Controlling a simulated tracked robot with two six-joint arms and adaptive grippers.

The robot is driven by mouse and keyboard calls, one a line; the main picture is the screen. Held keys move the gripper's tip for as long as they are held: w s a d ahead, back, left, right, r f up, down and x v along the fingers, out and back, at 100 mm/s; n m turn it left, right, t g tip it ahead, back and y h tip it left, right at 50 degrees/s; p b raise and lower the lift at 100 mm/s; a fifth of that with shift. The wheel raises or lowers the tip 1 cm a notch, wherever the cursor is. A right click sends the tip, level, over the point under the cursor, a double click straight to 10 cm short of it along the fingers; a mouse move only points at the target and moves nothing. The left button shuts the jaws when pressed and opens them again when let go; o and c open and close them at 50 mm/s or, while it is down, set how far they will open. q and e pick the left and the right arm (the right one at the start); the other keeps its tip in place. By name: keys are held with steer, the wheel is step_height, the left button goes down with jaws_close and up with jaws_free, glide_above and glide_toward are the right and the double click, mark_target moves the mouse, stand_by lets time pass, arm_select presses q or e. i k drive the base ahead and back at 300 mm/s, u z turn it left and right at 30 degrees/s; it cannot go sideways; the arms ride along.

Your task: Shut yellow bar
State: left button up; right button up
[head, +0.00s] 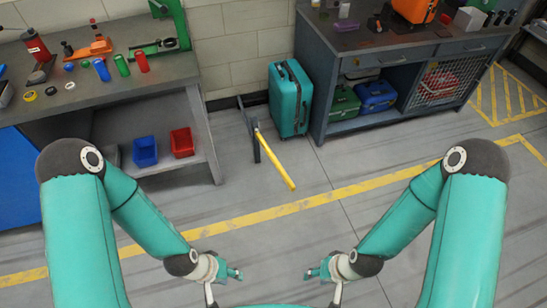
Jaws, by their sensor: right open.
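A yellow bar (275,163) sticks out from a grey upright post (251,125) on the floor by the wall. It slants forward and to the right, its free end over the grey floor behind the yellow floor line. My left gripper (232,274) is at the bottom centre, well in front of the bar and apart from it. Its fingers are too small to tell open from shut. My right gripper (315,273) is to the right of it, open and empty, also apart from the bar.
A teal suitcase (290,98) stands just right of the post. A workbench with tools (100,95) is at the left, with a blue bin (145,151) and a red bin (182,142) below. A dark cabinet (340,70) stands at the right. The floor before the bar is clear.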

mark_target(292, 186)
steer(key=i, duration=0.75)
steer(key=z, duration=0.4)
steer(key=k, duration=0.85)
steer(key=u, duration=0.85)
steer(key=i, duration=1)
steer(key=z, duration=0.05)
